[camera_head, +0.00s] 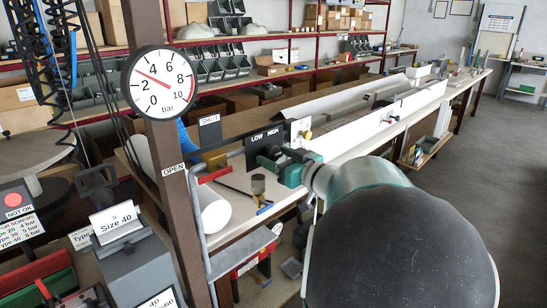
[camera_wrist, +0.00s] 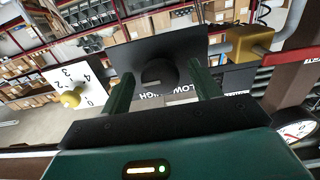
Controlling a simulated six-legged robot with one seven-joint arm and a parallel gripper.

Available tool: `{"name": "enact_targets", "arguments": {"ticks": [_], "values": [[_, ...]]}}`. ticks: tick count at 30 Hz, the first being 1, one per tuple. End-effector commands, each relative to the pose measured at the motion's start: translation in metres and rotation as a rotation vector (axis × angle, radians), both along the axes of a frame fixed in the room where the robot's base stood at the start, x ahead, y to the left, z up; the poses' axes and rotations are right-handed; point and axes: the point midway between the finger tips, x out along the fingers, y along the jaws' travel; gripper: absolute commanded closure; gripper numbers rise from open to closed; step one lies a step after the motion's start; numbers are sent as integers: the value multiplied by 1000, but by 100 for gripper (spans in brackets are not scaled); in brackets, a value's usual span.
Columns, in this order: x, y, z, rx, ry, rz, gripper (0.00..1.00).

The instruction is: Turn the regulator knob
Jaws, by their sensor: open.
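A round black knob (camera_wrist: 160,75) sits on a dark plate marked LOW and HIGH, which also shows in the head view as the LOW/HIGH panel (camera_head: 262,138). In the wrist view, my gripper (camera_wrist: 163,82) has its two green fingers spread on either side of the knob, with visible gaps. In the head view, my gripper (camera_head: 268,161) is right in front of the panel and largely hides the knob. A round pressure gauge (camera_head: 160,82) on the brown post has its red needle near 3 bar.
A yellow knob on a white numbered plate (camera_head: 301,131) is right of the panel, also in the wrist view (camera_wrist: 70,98). A brass block (camera_wrist: 245,42) and grey pipe (camera_head: 200,230) are close by. A brown post (camera_head: 180,205) stands to the left.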

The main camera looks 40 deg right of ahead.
Motion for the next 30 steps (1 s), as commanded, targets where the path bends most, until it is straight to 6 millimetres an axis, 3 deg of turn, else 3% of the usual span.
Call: {"name": "enact_targets", "arguments": {"ticks": [6, 13, 23, 30], "values": [[0, 0, 0, 0, 0, 0, 38], [0, 0, 0, 0, 0, 0, 81], [0, 0, 0, 34, 1, 0, 81], [0, 1, 0, 154, 4, 1, 81]]}}
